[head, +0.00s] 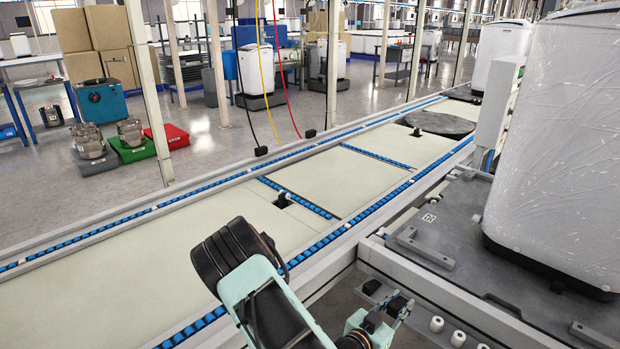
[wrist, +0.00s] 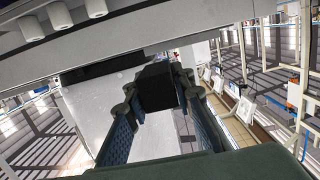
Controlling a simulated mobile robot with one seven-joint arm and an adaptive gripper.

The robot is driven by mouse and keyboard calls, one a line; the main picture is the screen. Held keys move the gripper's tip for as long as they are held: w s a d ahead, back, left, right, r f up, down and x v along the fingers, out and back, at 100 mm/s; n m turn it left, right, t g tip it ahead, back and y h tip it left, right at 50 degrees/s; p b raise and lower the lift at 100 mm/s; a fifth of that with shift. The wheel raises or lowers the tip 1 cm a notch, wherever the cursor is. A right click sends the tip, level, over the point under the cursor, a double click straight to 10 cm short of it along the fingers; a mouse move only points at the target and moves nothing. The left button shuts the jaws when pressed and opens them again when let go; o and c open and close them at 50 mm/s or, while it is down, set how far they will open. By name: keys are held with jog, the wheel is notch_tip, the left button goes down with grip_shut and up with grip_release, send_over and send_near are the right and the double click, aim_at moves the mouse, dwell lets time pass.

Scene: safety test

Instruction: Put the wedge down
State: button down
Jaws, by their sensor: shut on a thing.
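My gripper (wrist: 158,98) is shut on a black, block-shaped wedge (wrist: 157,84), which sits between its two fingertips in the wrist view. The textured blue finger pads run up both sides of the picture to it. A grey metal frame edge lies just beyond the wedge; I cannot tell whether the wedge touches it. In the head view my gripper (head: 382,318) is low in the middle, beside the grey station frame and left of the white rollers. There the dark wedge cannot be told apart clearly from the dark gripper parts.
A grey station frame (head: 440,292) with white rollers (head: 437,324) runs beside my gripper. A large wrapped white unit (head: 560,140) stands on a dark plate (head: 455,225) at right. The conveyor (head: 120,275) crosses behind my arm, with much bare pale surface.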

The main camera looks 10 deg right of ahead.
jog(key=w+a+r+n+t+y, duration=0.55)
jog(key=w+a+r, duration=0.45)
jog(key=r, duration=0.2)
jog(key=w+a+r+n+y, duration=0.1)
jog(key=a+r+n+y, duration=0.55)
jog(key=r, duration=0.65)
notch_tip(320, 180, up, 23)
jog(key=a+m+p, duration=0.1)
jog(key=p, duration=2.3)
jog(key=shift+a+m+t+y, duration=0.2)
jog(key=shift+m+t+y, duration=0.1)
jog(key=shift+t+y, duration=0.15)
jog(key=shift+s+d+f, duration=0.1)
jog(key=shift+s+f, duration=0.1)
jog(key=shift+f, duration=0.85)
